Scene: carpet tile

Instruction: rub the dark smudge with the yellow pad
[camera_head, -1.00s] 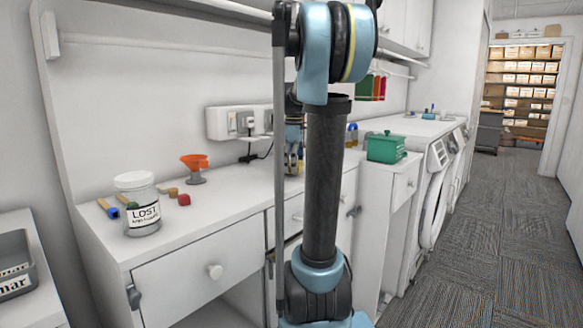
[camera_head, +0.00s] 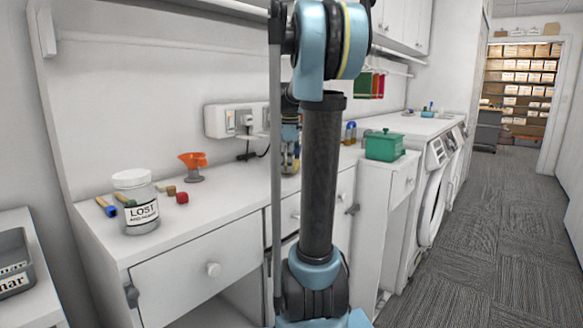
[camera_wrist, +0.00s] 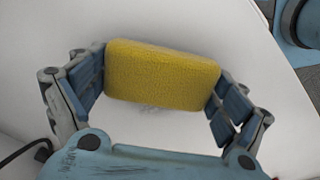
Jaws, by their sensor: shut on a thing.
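The yellow pad (camera_wrist: 160,75) is a rounded block seen in the wrist view. My gripper (camera_wrist: 162,80) is shut on it, with one blue finger at each end. The pad is over the white counter top and looks close to or touching it; a soft grey shade surrounds it. In the head view my gripper (camera_head: 290,150) is mostly behind my own arm, above the counter (camera_head: 228,198) near the wall, and the pad does not show clearly.
A wall socket box (camera_head: 228,121) with a cable is behind. A green box (camera_head: 384,146) stands to the right. The counter between funnel and arm is clear.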

